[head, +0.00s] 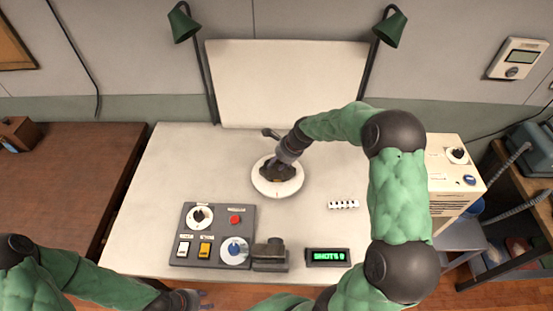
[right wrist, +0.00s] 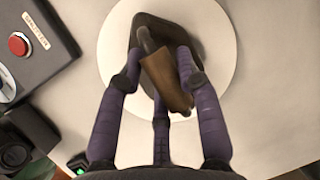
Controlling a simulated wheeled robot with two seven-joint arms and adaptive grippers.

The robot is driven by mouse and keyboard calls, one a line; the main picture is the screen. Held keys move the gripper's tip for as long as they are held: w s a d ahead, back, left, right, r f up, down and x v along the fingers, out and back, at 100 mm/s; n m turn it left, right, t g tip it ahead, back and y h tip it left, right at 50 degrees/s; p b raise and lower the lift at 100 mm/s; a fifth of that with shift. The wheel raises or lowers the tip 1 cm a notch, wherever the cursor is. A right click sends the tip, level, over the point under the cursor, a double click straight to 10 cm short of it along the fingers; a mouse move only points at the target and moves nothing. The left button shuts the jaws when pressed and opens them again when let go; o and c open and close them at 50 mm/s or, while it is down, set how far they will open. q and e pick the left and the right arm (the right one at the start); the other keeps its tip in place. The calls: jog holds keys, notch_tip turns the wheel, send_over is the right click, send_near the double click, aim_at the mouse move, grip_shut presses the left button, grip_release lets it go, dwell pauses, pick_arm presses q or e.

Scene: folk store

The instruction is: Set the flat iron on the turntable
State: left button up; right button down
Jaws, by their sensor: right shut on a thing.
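The flat iron (right wrist: 166,80) has a dark base and a brown wooden handle. The fingers of my right gripper (right wrist: 160,88) are closed around its handle in the right wrist view. The iron lies over the round white turntable (right wrist: 222,40), within its rim; I cannot tell whether its base touches the disc. In the head view the turntable (head: 278,191) is at the middle of the white table, with the dark iron (head: 268,174) and my right gripper (head: 280,163) above it. My left gripper (head: 190,299) is low at the table's front edge, away from the iron; its fingers are unclear.
A control panel (head: 177,232) with knobs, switches and a red button lies front left of the turntable. A camera-like dark block (head: 270,255) and a green-lit counter display (head: 328,257) stand in front. A small white strip (head: 343,205) lies right. A white backdrop (head: 285,80) and two green lamps stand behind.

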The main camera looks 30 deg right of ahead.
jog(key=shift+w+d+r, duration=0.1)
jog(key=c, duration=0.9)
grip_release()
jog(key=shift+o, duration=0.2)
jog(key=shift+s+r, duration=0.25)
jog(key=shift+r, duration=0.1)
jog(key=p+v, duration=0.2)
jog(key=v, duration=0.9)
jog(key=shift+r, duration=0.1)
